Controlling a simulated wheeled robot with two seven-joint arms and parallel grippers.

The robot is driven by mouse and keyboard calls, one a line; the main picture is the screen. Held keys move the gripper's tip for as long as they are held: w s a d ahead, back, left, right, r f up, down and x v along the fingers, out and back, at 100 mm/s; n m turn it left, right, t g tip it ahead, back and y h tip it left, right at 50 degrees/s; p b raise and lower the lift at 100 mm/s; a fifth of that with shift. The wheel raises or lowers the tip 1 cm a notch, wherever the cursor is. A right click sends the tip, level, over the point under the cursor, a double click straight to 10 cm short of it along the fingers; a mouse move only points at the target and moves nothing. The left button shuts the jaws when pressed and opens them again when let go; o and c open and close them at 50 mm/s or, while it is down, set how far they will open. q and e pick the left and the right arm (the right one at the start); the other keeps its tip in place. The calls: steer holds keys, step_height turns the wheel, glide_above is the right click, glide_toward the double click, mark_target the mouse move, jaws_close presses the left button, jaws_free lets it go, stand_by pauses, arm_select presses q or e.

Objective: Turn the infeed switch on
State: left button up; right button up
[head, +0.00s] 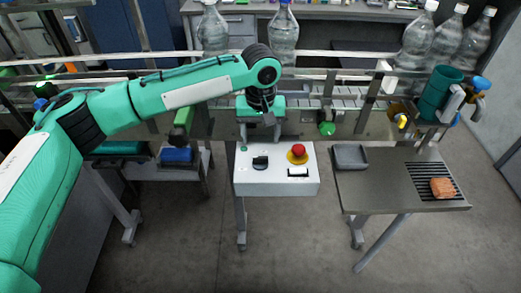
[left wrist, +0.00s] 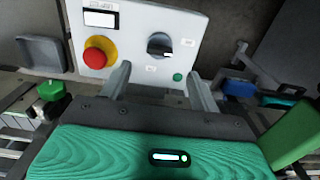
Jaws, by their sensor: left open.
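The white control box (head: 275,185) stands below the conveyor in the head view. On it is a black rotary knob (head: 260,163), seemingly the infeed switch, also in the left wrist view (left wrist: 159,45). There its white mark points right; its small labels are unreadable. A red button on a yellow ring (head: 298,154) and a small green lamp (head: 243,148) share the face. My left gripper (head: 257,135) is open and empty at the panel's far edge. In the left wrist view its fingers (left wrist: 158,84) are spread, apart from the knob. My right gripper is out of view.
The conveyor rail (head: 340,78) runs behind the box. A steel table (head: 385,192) with a grey tray (head: 350,157) and an orange object (head: 442,187) stands to the right. Clear bottles (head: 418,42) stand at the back. Open floor lies in front.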

mark_target(260, 157)
arm_select(q)
step_height(260, 157, down, 7)
steer(key=shift+f+p, duration=0.15)
steer(key=shift+p, duration=0.8)
steer(key=shift+w+f, duration=0.15)
steer(key=shift+f, duration=0.3)
steer(key=shift+c, duration=0.2)
steer(key=c, duration=0.7)
steer(key=shift+c, duration=1.2)
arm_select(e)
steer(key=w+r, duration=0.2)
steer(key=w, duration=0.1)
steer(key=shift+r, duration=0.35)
